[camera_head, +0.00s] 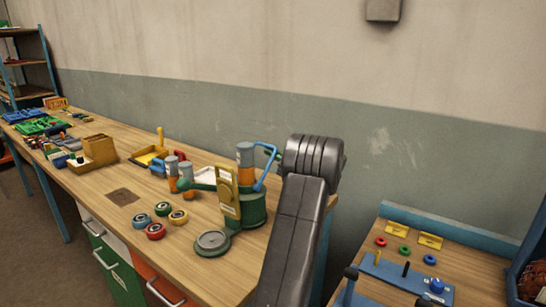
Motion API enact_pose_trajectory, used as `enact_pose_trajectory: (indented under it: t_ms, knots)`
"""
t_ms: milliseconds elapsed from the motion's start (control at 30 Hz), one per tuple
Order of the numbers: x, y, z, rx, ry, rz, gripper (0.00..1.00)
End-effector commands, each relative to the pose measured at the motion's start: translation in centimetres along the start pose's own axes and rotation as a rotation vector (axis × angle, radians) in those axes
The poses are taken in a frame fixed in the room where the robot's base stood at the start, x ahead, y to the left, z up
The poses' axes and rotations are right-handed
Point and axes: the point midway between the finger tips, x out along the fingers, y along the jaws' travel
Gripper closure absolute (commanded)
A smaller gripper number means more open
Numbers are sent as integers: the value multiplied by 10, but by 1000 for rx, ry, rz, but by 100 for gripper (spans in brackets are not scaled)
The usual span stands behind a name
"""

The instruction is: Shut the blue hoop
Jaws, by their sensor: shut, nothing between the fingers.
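A thin bent blue bar, which looks like the blue hoop (268,173), stands beside an upright grey and orange cylinder (245,158) on a green round base (253,207). It rises at a slant, and its top bends left toward the cylinder. I cannot tell from here whether it is latched. A yellow plate (228,192) and a green ball-ended lever stand in front of the cylinder. My dark grey arm rises from the bottom just right of the hoop. Its rounded joint is close to the hoop in the picture. My gripper does not show; the arm may hide it.
The wooden bench (187,233) holds red and teal rings (155,231), a grey disc (212,242), smaller cylinders and a yellow tray (150,156). A second bench (470,266) at right carries a blue panel with knobs. The wall is close behind.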

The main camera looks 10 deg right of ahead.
Motion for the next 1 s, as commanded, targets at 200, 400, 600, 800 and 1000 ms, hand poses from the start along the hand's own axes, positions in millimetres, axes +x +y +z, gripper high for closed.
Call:
enact_pose_trajectory:
  t_ms: [200, 400, 600, 800, 1000]
  knots:
    - [3, 6, 9, -84, -2, 22, 100]
    - [6, 17, 24, -222, -1, 57, 100]
    - [10, 30, 39, -364, -1, 92, 100]
    - [12, 40, 49, -468, -2, 118, 100]
    - [14, 46, 54, -528, -1, 132, 100]
